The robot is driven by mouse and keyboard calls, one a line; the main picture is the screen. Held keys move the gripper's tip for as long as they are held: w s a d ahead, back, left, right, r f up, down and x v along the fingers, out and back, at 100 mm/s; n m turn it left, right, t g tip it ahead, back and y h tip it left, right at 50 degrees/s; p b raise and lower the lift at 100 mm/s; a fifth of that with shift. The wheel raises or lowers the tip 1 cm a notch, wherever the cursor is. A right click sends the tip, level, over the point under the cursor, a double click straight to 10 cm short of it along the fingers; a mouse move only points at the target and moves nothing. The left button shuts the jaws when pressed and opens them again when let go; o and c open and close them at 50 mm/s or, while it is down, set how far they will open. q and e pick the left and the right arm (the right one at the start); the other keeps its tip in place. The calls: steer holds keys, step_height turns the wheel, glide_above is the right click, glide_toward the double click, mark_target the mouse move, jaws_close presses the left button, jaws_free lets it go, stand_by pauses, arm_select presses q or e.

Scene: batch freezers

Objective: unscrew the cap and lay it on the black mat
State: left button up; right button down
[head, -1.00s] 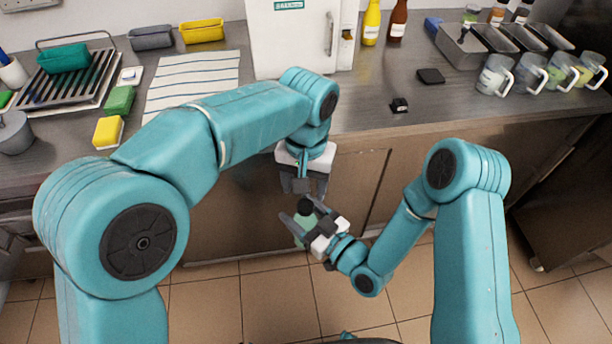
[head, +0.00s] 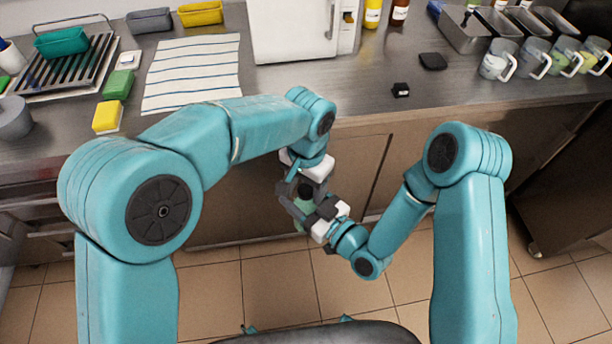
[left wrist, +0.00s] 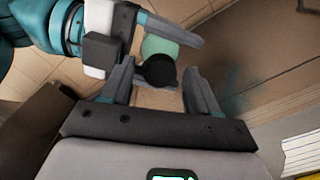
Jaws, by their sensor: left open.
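A green bottle (head: 301,207) with a black cap (head: 305,188) is held out in front of the counter by my right gripper (head: 306,212), whose fingers are closed around its body. In the left wrist view the green body (left wrist: 160,47) shows behind the round black cap (left wrist: 159,71). My left gripper (head: 297,193) is at the cap, and in its wrist view its open fingers (left wrist: 158,82) stand on either side of the cap, with a visible gap at the right finger. The flat black mat (head: 433,61) lies empty on the steel counter, to the right.
A small black block (head: 401,90) sits on the counter (head: 470,90) near the mat. Several clear mugs (head: 497,62) and a steel tray set (head: 465,35) stand at the right. A striped cloth (head: 192,75), sponges (head: 108,115) and a drying rack (head: 60,75) are at the left.

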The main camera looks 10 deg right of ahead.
arm_select(q)
steer(key=c, duration=1.1)
steer(key=n, duration=0.5)
steer(key=shift+r, duration=0.2)
steer(key=shift+r, duration=0.9)
